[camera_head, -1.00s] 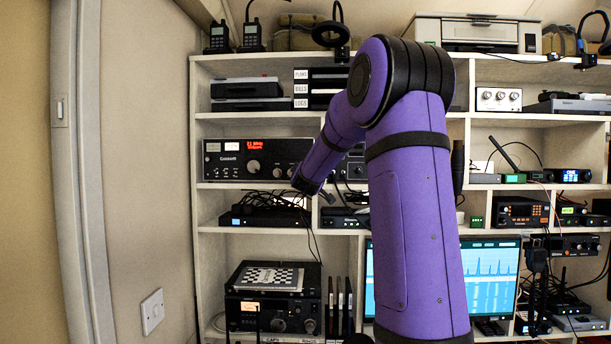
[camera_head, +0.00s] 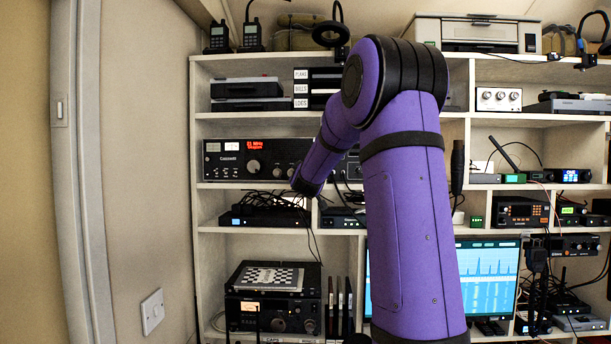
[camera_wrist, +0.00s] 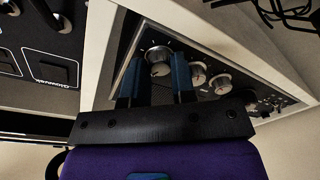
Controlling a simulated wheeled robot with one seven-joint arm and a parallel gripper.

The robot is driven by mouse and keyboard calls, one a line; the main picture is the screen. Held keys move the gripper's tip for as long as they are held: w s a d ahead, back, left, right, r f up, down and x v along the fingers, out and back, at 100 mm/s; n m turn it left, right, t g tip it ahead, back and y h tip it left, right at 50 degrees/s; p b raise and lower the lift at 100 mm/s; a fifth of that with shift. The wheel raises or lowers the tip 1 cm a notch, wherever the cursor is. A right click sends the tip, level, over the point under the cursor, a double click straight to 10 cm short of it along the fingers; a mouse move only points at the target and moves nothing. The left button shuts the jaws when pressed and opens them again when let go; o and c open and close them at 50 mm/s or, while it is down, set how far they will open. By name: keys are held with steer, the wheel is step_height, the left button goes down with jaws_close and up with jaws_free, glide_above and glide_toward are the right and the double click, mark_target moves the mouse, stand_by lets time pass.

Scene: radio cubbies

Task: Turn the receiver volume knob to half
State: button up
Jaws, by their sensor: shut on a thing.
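The receiver front (camera_wrist: 240,88) is a dark panel with a row of silver knobs, slanting across the wrist view inside a pale cubby. Its large silver knob (camera_wrist: 159,56), with white scale marks around it, lies between the two blue fingers of my gripper (camera_wrist: 157,76). The gripper is shut on this knob, one finger at each side. In the head view part of a dark panel (camera_head: 353,168) shows beside my purple arm, which hides most of it and the gripper.
Two more knobs (camera_wrist: 198,75) sit close to the right finger. A pale cubby divider (camera_wrist: 112,50) stands left of the held knob. A wide black radio (camera_head: 240,160) fills the cubby to the left. Loose cables (camera_head: 280,199) hang below it.

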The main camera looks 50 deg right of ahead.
steer(key=m+h, duration=0.1)
steer(key=m, duration=0.8)
steer(key=m+h, duration=0.1)
steer(key=m, duration=0.9)
steer(key=shift+f+m+g, duration=0.15)
steer(key=shift+m+g, duration=0.15)
steer(key=shift+g, duration=0.1)
steer(key=shift+m+g, duration=0.4)
steer(key=shift+m, duration=2.4)
jaws_close()
steer(key=o, duration=0.6)
jaws_free()
steer(key=shift+o, duration=0.2)
steer(key=shift+a, duration=0.15)
